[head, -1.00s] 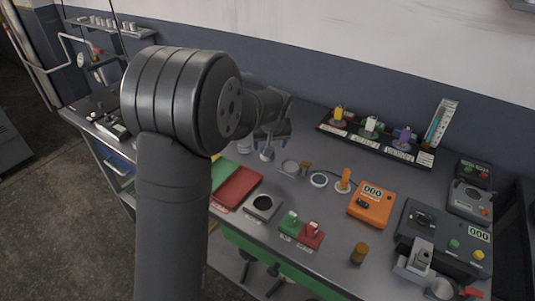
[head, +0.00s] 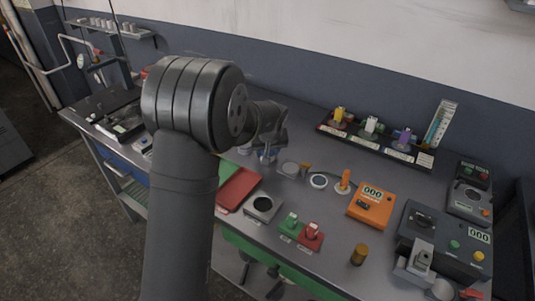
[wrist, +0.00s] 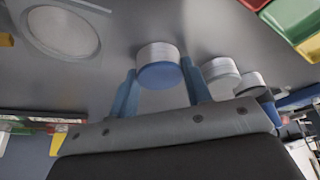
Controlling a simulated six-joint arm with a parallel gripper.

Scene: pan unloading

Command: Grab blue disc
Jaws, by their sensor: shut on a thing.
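The blue disc (wrist: 160,75) has a blue face and a pale metallic side. In the wrist view it sits between the two blue fingers of my gripper (wrist: 161,88), which is shut on it. In the head view my gripper (head: 267,152) is low over the middle of the bench, partly hidden by my arm. The disc is too small there to make out clearly. I cannot tell whether it touches the bench.
A round plate (wrist: 62,31) lies at upper left. In the head view, a red tray (head: 238,188), a grey block with a dark round opening (head: 262,207) and an orange box (head: 371,206) share the bench.

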